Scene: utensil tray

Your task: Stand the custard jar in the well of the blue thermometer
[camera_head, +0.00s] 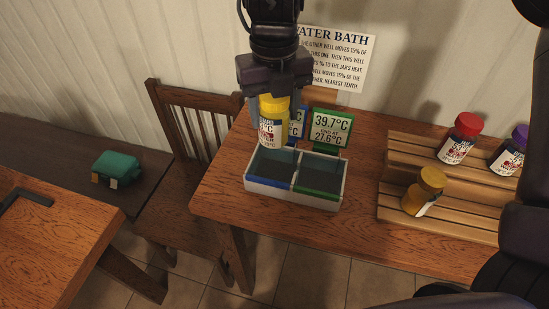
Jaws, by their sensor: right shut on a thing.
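The water bath (338,190) is a white tray with two dark wells. The left well (271,164) has a blue front strip and the right well (318,174) a green one. The blue thermometer (298,122) stands behind the bath, mostly hidden by the jar. My left gripper is not in view.
A stepped wooden rack (395,160) on the right holds a red-lidded jar (460,138), a purple-lidded jar (509,151) and a mustard-yellow jar (424,192). A "WATER BATH" sign (345,60) is behind. A chair (180,160) stands left of the table (225,185).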

